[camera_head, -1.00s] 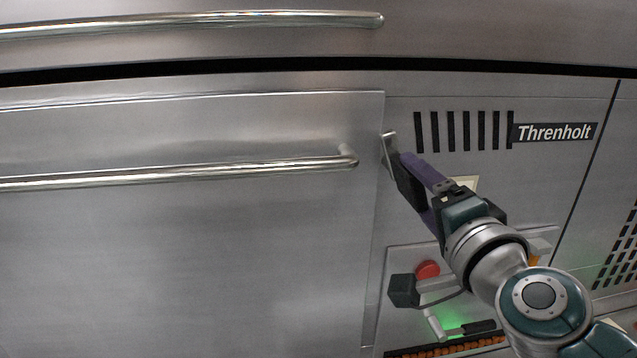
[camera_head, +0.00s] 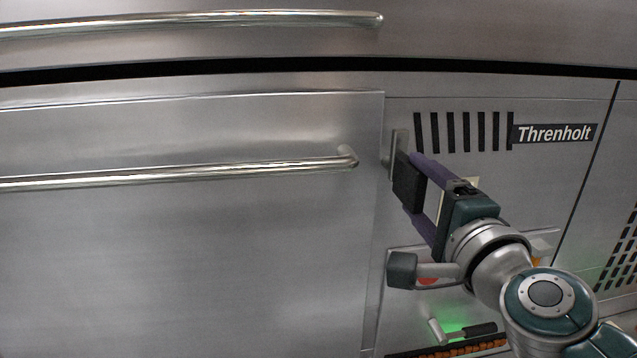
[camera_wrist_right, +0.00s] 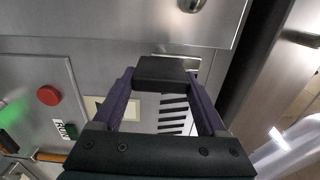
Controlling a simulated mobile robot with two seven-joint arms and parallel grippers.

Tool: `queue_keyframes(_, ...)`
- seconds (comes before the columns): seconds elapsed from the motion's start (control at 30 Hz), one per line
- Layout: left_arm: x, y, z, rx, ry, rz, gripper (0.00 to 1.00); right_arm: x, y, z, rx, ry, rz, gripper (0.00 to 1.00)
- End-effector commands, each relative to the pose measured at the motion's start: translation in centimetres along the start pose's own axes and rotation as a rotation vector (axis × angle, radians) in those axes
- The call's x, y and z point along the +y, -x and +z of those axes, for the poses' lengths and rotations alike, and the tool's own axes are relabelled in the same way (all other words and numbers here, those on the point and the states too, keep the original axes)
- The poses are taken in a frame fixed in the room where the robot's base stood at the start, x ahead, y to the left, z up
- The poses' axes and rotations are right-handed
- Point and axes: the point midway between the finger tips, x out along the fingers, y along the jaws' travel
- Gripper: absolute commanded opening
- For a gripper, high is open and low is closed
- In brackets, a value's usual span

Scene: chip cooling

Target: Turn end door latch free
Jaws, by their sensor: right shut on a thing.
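My left gripper is not in view.
The door panel (camera_head: 200,260) has a horizontal bar handle (camera_head: 200,175) ending just left of the latch. Another bar (camera_head: 200,20) runs above. Vent slots and the Threnholt label (camera_head: 554,133) are to the right. A red button (camera_wrist_right: 48,95) sits on a control panel below.

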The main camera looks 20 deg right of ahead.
Motion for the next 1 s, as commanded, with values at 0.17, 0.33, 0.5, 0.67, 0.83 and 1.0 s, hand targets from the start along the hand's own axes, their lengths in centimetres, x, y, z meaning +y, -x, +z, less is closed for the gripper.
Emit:
queue_keyframes(0.17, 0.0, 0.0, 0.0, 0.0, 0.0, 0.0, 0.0, -0.1, 0.0, 0.0, 0.0, -0.008, -0.001, 0.76)
queue_keyframes(0.33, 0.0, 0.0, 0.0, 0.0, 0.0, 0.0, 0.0, 0.0, 0.0, 0.0, 0.0, -0.006, -0.001, 0.95)
queue_keyframes(0.5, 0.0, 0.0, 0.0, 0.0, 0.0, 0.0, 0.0, 0.0, 0.0, 0.0, 0.0, -0.004, 0.0, 1.0)
queue_keyframes(0.67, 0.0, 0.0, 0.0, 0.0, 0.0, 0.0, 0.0, 0.0, 0.2, 0.0, 0.0, -0.003, 0.0, 1.0)
queue_keyframes(0.83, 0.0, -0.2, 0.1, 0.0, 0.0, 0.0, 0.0, 0.1, 2.3, 0.0, 0.001, -0.004, 0.001, 1.0)
queue_keyframes(1.0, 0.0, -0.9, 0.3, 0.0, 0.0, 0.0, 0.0, 0.3, 5.7, 0.0, 0.001, -0.004, 0.003, 1.0)
